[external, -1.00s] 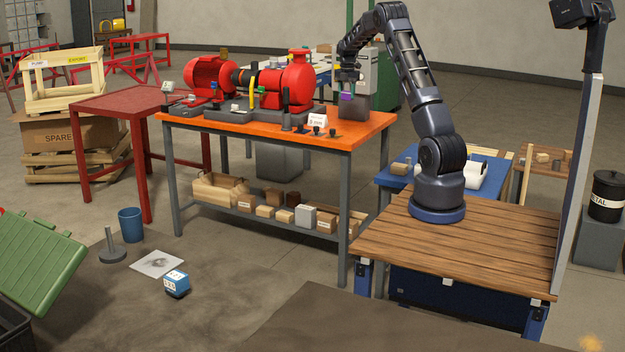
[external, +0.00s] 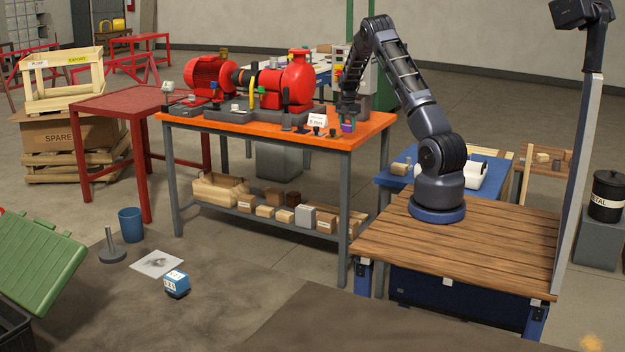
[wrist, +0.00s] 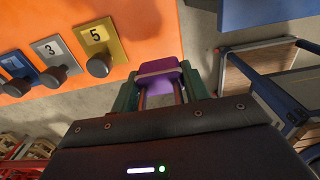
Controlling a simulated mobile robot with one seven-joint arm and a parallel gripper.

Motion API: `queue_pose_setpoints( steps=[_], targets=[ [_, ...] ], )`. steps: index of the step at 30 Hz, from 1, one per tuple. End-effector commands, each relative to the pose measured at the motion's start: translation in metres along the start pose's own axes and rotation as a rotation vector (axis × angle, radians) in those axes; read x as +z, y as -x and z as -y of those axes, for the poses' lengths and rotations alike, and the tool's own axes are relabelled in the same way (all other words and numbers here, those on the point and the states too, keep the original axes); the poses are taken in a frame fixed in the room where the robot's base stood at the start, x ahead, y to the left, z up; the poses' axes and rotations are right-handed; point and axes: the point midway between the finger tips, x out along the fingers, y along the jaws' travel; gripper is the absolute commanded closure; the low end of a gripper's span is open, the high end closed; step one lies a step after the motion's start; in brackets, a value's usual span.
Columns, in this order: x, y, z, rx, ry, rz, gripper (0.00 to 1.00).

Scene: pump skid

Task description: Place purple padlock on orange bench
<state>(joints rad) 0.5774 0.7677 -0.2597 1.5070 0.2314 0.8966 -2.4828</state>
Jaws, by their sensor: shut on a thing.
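My gripper (external: 348,117) is shut on the purple padlock (external: 347,127), low over the right end of the orange bench (external: 365,131). In the wrist view the purple padlock (wrist: 158,68) sits between the two green fingers (wrist: 160,92), its body pointing away from the gripper. Behind it in that view are the orange bench (wrist: 130,25) and its edge. I cannot tell whether the padlock touches the bench top.
Black knobs on numbered plates (wrist: 98,50) stand on the bench left of the padlock. The red pump (external: 288,85) and motor (external: 210,76) fill the bench's back. A blue table (external: 400,178) stands to the right. Bare bench top shows around the gripper.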

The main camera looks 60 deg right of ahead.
Motion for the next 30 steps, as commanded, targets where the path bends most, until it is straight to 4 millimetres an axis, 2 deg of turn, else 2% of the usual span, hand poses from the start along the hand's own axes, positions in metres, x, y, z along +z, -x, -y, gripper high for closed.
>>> queue_pose_setpoints(
  steps=[4,12,23,24,27,30],
  targets=[
    [0.0,-0.01,0.0,-0.002,0.0,-0.001,0.81],
    [0.0,-0.043,0.0,-0.002,0.001,0.0,0.81],
    [0.0,-0.046,0.001,-0.001,0.0,0.0,0.81],
    [0.0,-0.046,0.001,-0.001,-0.001,0.0,0.53],
    [0.0,-0.046,0.0,-0.001,0.0,0.0,0.33],
    [0.0,-0.046,0.0,-0.001,0.0,0.0,0.33]
  ],
)
